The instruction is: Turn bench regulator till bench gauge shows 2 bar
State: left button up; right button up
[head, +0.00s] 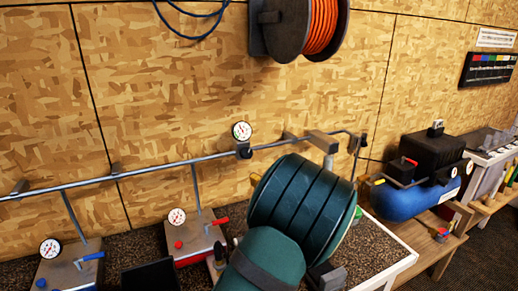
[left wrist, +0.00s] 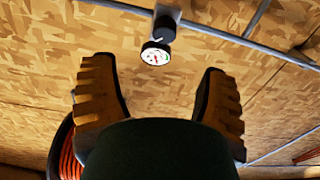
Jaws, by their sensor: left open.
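A round white gauge (head: 241,131) sits above a dark fitting, which looks like a regulator (head: 244,151), on the grey wall pipe. This gauge (left wrist: 155,54) and the dark fitting (left wrist: 165,27) also show in the left wrist view. The gauge face has a red mark or needle, but its reading is too small to tell. My left gripper (left wrist: 157,68) is open and empty, its two ridged fingers spread wide, with the gauge framed between the tips and apart from them. My right gripper is not in view.
A red-based unit (head: 195,246) with a gauge (head: 177,217) and a grey unit (head: 70,270) with another gauge (head: 50,248) stand lower left. A blue compressor tank (head: 402,198) is at right. An orange hose reel (head: 305,25) hangs above. The wall around the pipe is clear.

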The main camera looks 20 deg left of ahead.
aim_at(248, 154)
pick_arm(q)
jog(key=x, duration=1.4)
jog(key=shift+s+a+r, duration=0.2)
jog(key=shift+s+r, duration=0.05)
jog(key=shift+s, duration=0.1)
jog(key=c, duration=1.2)
